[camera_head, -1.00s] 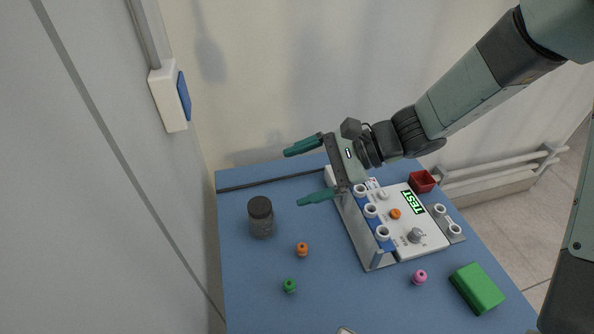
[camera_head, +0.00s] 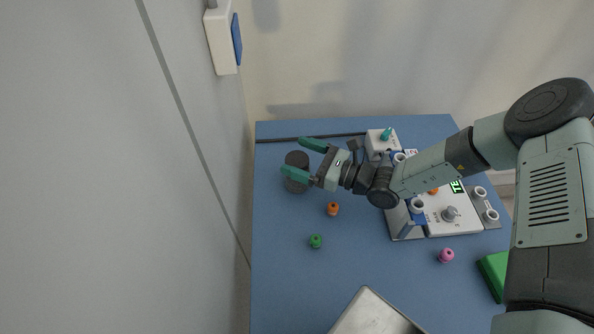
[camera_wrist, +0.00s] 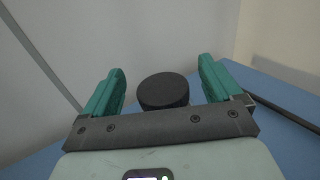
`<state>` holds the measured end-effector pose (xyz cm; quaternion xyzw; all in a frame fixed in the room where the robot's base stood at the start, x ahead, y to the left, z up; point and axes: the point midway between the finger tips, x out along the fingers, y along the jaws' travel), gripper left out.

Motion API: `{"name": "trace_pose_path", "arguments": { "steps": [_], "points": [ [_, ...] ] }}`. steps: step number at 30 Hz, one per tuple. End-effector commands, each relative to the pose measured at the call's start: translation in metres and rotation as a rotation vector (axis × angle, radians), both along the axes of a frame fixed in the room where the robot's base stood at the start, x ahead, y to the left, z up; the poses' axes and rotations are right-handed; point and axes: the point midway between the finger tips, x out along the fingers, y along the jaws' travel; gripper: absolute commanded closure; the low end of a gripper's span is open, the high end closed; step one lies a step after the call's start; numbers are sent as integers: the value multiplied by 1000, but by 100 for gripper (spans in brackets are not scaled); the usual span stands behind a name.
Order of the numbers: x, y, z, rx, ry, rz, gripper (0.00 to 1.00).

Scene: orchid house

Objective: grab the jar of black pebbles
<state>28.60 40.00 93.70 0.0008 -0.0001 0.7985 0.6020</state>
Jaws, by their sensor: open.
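The jar of black pebbles (camera_head: 294,181) is a dark grey jar with a black lid, upright on the blue table near its left side. In the wrist view its black lid (camera_wrist: 163,91) shows between the two green fingers, a little ahead of the palm; the jar's lower body is hidden there. My gripper (camera_head: 299,157) is open, with its green fingers pointing left toward the jar. In the head view the fingers overlap the jar's right part. I cannot tell whether either finger touches it.
An orange knob (camera_head: 333,209), a green knob (camera_head: 316,241) and a pink knob (camera_head: 446,255) lie on the blue table (camera_head: 290,275). A test panel (camera_head: 463,223) stands right, partly behind my arm. A grey wall (camera_head: 190,200) rises close at left. A metal tray (camera_head: 368,316) is in front.

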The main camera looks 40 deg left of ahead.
Motion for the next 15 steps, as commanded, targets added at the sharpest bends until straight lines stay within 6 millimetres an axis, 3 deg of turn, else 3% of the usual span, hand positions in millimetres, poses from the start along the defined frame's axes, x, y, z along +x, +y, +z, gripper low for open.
{"name": "trace_pose_path", "arguments": {
  "steps": [3,9,15],
  "points": [
    [-1,0,-25,-2,1,2,8],
    [-8,25,-23,0,-2,2,8],
    [-8,29,-23,0,-2,1,8]
  ]
}}
